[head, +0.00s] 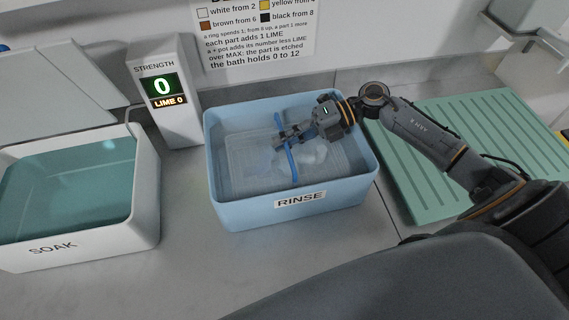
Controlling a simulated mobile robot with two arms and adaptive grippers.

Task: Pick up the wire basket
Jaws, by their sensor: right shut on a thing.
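The wire basket (240,155) sits low inside the blue tub labelled RINSE, and its mesh looks pale and blurred. A blue bar that looks like its handle (293,165) stands across the middle of the tub. My right gripper (283,142) reaches in from the right over the tub and is shut on the blue handle. Its fingertips are small and partly merge with the handle. I cannot tell whether the basket touches the tub floor. My left gripper is not in view.
The RINSE tub (240,212) stands mid-counter. A white SOAK tub (100,245) with teal liquid is at left. A STRENGTH display (163,95) reading 0 and LIME 0 stands between them, behind. A green ribbed drainboard (480,125) lies at right. A rules sign (255,35) hangs behind.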

